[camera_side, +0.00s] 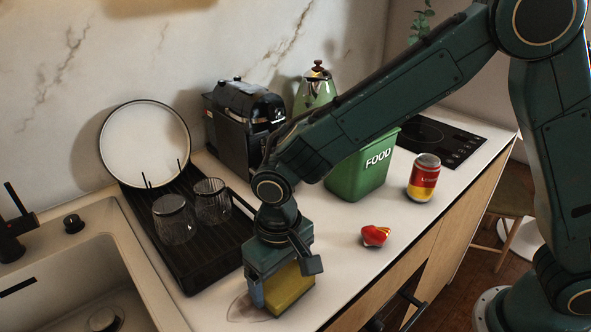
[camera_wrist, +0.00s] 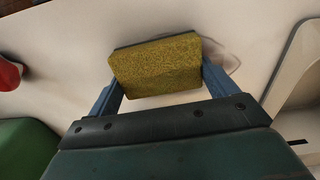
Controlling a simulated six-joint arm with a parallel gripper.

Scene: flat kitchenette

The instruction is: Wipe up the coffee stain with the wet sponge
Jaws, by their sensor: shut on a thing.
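A yellow sponge (camera_side: 288,287) is held between the fingers of my gripper (camera_side: 280,287) at the counter's front, near the sink. In the wrist view the sponge (camera_wrist: 157,66) sits between the two blue fingers of my gripper (camera_wrist: 160,75). The coffee stain (camera_side: 240,308) is a faint brownish mark on the pale counter, just left of the sponge and partly hidden by it and the gripper. In the wrist view a curved edge of the stain (camera_wrist: 233,60) shows beside the sponge. I cannot tell whether the sponge touches the counter.
The sink (camera_side: 75,255) is at left. A black drying rack (camera_side: 200,262) with two glasses stands behind my gripper. A red crumpled item (camera_side: 375,236), a red-and-yellow can (camera_side: 424,178) and a green FOOD bin (camera_side: 357,180) are to the right. Bare counter lies between.

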